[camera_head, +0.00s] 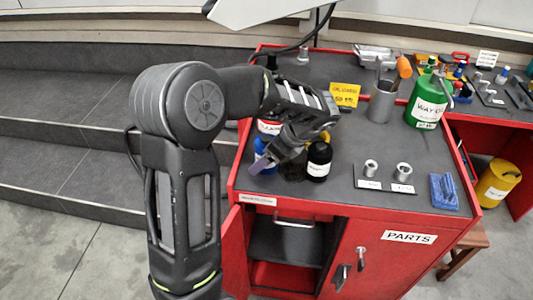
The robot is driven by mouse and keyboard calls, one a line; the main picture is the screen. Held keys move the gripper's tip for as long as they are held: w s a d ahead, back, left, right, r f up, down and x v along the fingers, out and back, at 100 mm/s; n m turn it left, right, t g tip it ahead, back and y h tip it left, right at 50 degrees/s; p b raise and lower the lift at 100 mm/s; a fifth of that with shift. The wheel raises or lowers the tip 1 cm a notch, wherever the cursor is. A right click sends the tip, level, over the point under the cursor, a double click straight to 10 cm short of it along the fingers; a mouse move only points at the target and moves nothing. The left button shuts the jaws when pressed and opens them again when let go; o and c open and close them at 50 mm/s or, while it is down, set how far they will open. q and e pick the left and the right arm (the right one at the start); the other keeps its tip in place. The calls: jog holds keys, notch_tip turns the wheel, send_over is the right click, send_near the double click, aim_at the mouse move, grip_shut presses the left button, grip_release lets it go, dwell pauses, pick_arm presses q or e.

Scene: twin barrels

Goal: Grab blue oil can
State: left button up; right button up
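The blue oil can (262,147) stands near the left front edge of the red cart's dark top. It is mostly hidden by my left gripper (276,158), which comes down over it from above and behind. One grey fingertip shows in front of the can. I cannot tell whether the fingers touch the can or how far apart they are. A black bottle (318,167) with a white label stands just right of the gripper. My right gripper is not in view.
A red-and-white container (269,127) stands behind the blue can. A yellow sign (345,94), grey cup of tools (381,103), green can (427,106), metal fittings (371,168) and blue brush (444,190) are on the cart. The front right top has free room.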

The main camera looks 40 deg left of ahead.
pick_arm(q)
jog(key=shift+c, duration=0.3)
grip_shut()
dwell(0.8)
